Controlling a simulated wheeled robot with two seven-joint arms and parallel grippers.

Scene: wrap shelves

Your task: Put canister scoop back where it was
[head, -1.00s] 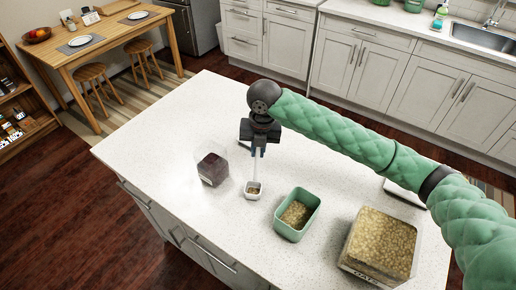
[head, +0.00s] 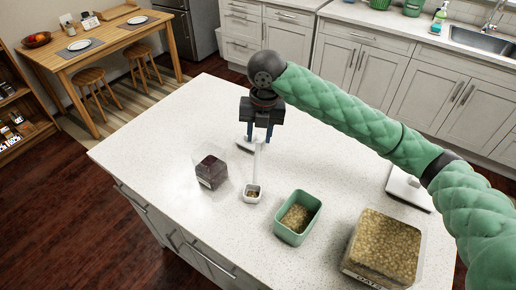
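The white scoop (head: 252,193) has its small square cup on the island counter, with some light brown contents in it. Its thin handle points away from me, toward my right gripper. My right gripper (head: 260,138) is open, its two dark fingers spread at the far end of the handle. I cannot tell whether a finger touches the handle. A clear canister (head: 211,172) with dark contents stands left of the scoop. A large clear canister labelled OATS (head: 383,248) stands at the right, full of oats. My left gripper is not in view.
A green open bin (head: 297,216) with oats stands between the scoop and the large canister. A flat white object (head: 409,188) lies at the right, partly behind my arm. The counter (head: 160,135) is clear at the far left.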

